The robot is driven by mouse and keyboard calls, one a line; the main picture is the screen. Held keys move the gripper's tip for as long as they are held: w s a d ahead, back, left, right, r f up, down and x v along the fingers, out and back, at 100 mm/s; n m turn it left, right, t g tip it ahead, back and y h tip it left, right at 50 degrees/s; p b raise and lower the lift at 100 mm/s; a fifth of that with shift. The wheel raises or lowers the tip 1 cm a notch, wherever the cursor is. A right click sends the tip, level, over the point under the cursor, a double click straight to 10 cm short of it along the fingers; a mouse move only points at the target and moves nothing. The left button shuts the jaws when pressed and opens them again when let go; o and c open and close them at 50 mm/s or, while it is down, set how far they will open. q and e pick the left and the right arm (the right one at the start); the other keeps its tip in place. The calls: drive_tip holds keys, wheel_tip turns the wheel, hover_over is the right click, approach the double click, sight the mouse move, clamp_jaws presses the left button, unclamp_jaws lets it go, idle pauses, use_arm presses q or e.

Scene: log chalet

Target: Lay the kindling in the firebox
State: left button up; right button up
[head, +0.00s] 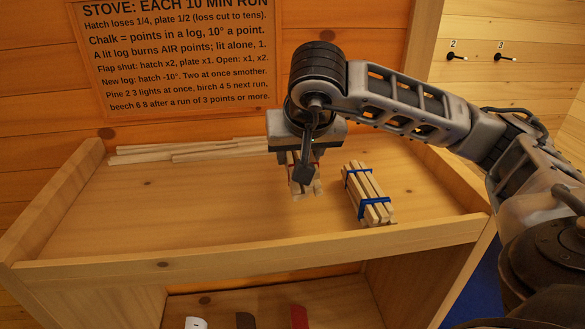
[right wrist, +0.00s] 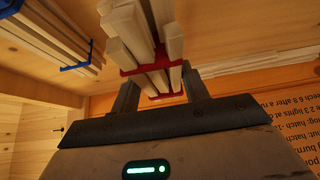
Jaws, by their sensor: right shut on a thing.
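A kindling bundle with red bands (head: 305,189) is under my right gripper (head: 306,166), at the middle of the wooden shelf top. In the right wrist view the gripper's two fingers (right wrist: 160,92) are on either side of the red-banded bundle (right wrist: 134,38), shut on it. I cannot tell whether the bundle touches the shelf. A second bundle with blue bands (head: 369,192) lies just right of it on the shelf. It also shows in the right wrist view (right wrist: 52,34) at upper left. My left gripper is out of view. No firebox is visible.
Loose pale sticks (head: 190,151) lie along the back of the shelf top (head: 180,210), which has raised side walls and a front lip. White, dark and red items (head: 299,316) sit in the compartment below. Numbered hooks (head: 456,58) are on the right wall.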

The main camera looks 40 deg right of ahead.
drive_tip(key=shift+w+a+f, duration=0.15)
drive_tip(key=shift+w+f, duration=0.25)
drive_tip(key=shift+f, duration=0.1)
drive_tip(key=shift+w+f+p, duration=0.2)
drive_tip(key=shift+f+p, duration=0.15)
drive_tip(key=shift+f, duration=1.7)
drive_tip(key=o, duration=1)
drive_tip(key=shift+r, duration=0.1)
